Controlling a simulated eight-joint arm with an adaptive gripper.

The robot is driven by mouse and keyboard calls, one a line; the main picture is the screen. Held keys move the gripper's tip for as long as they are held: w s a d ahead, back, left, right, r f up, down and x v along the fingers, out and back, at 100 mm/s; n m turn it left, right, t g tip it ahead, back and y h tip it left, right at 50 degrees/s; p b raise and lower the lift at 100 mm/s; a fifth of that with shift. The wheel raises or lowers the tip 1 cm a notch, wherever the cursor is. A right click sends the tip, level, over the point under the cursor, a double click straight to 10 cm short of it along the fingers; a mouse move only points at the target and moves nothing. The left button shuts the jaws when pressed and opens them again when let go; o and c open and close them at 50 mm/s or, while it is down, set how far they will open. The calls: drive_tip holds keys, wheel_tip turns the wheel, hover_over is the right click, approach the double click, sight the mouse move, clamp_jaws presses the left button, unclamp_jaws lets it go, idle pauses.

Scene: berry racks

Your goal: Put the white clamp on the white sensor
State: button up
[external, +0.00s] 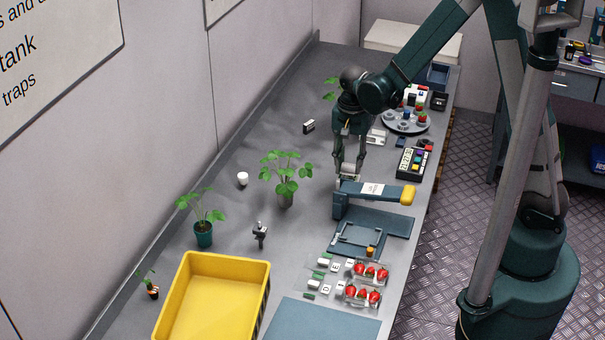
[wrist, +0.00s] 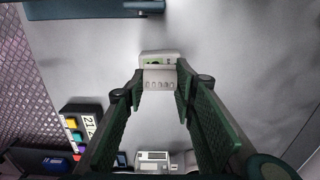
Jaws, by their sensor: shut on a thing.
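My gripper (external: 348,172) points down over the bench, just behind the blue press with the yellow-ended lever. In the wrist view my gripper (wrist: 159,85) is shut on a small white piece, which looks like the white clamp (wrist: 158,80). It has a row of small marks on its face. A white part with a green patch (wrist: 155,58) shows right beyond it; I cannot tell whether the two are one piece. A white device with a small display (wrist: 152,157), possibly the white sensor, lies apart from the gripper. It also shows in the external view (external: 376,137).
The blue press (external: 345,198) stands close in front of my gripper. A box with coloured buttons (external: 413,163) and a round tray (external: 398,125) are at the right edge. Potted plants (external: 203,234) and a yellow crate (external: 262,268) are left and front.

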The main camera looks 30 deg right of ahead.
drive_tip(key=shift+f, duration=1.05)
drive_tip(key=shift+f, duration=0.2)
drive_tip(key=o, duration=0.7)
drive_tip(key=shift+c, duration=0.2)
drive_tip(key=shift+r, duration=0.2)
wheel_tip(320, 180, up, 12)
idle(0.6)
